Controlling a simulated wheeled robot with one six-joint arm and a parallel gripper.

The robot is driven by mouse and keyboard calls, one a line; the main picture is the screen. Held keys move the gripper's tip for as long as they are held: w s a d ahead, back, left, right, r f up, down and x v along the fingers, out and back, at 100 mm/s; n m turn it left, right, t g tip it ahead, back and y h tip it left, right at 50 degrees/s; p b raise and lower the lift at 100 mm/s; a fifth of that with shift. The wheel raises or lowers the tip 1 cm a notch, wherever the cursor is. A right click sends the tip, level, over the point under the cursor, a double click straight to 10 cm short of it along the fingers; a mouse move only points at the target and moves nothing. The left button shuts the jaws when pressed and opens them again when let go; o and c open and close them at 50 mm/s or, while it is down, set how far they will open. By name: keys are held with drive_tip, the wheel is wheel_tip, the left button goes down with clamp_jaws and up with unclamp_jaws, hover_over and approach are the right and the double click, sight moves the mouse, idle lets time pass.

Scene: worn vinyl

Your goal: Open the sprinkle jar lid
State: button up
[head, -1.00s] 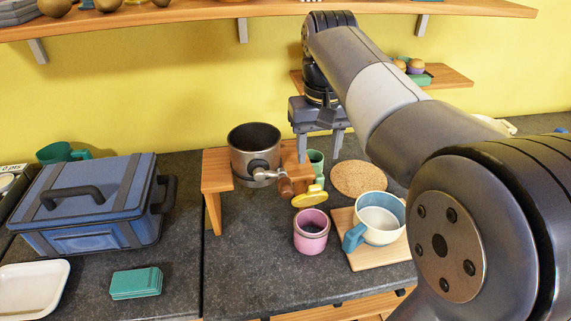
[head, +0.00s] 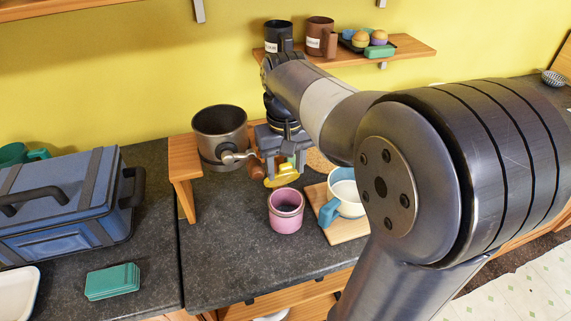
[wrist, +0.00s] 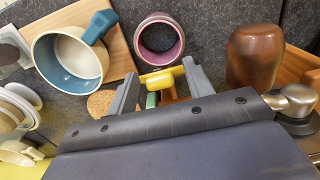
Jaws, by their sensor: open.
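A small yellow piece (head: 283,176), which looks like the sprinkle jar lid, shows under my gripper (head: 284,168) in the head view. In the wrist view the yellow lid (wrist: 160,80) lies at the fingertips of my gripper (wrist: 160,74), with an orange part behind it. The fingers stand apart around this yellow and orange part; I cannot tell whether they touch it. A bit of green (wrist: 152,100), perhaps the jar body, shows between the fingers. The rest of the jar is hidden by my gripper.
A pink mug (head: 286,212) stands close in front. A blue and white cup (head: 345,192) sits on a wooden board (head: 350,230) to the right. A metal pot (head: 220,135) with a wood-knobbed crank (head: 256,170) is close on the left. A blue toolbox (head: 60,205) stands farther left.

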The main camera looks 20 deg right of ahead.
drive_tip(key=shift+c, duration=0.4)
clamp_jaws()
